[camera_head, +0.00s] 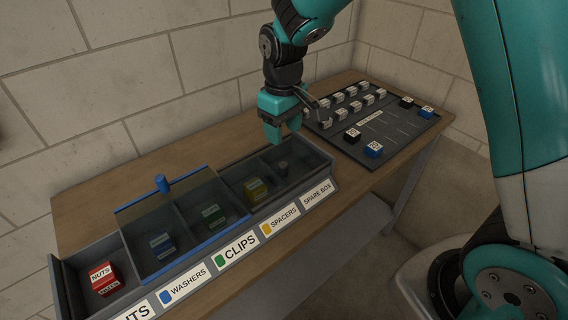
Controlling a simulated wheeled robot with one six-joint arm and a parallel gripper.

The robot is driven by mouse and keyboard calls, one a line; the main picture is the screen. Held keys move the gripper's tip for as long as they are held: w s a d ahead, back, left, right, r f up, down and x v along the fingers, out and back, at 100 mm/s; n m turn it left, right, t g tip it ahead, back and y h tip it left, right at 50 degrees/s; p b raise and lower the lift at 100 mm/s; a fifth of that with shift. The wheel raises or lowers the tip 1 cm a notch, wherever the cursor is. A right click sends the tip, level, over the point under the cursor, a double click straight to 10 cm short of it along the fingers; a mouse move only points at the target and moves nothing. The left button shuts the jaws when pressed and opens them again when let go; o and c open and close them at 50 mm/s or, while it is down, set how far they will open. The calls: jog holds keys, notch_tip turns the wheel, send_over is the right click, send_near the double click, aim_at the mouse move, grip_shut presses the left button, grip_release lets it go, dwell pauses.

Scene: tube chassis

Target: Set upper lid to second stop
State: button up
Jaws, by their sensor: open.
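A long grey open-topped box (88,246) with a row of compartments stands on the table. A clear blue-edged lid (205,245) with a blue knob (162,183) lies over the washers and clips compartments. A dark knob (283,167) stands over the spacers and spare box end, seemingly on a second, dark clear lid whose edges are hard to make out. I cannot tell for sure which lid lies higher. My gripper (283,135) is open and empty, pointing down above the box's right end, behind and above the dark knob and apart from the blue knob.
A red nuts block (103,278) sits in the uncovered left compartment. Blue (162,245), green (212,215) and yellow (255,189) blocks sit in others. A dark board (397,137) with several small labelled blocks lies at right. The wooden table (85,208) is clear behind the box's left part.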

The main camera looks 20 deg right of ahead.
aim_at(283, 164)
notch_tip(283, 164, down, 12)
jog(key=shift+r+p, duration=0.15)
jog(key=shift+p, duration=0.85)
grip_shut()
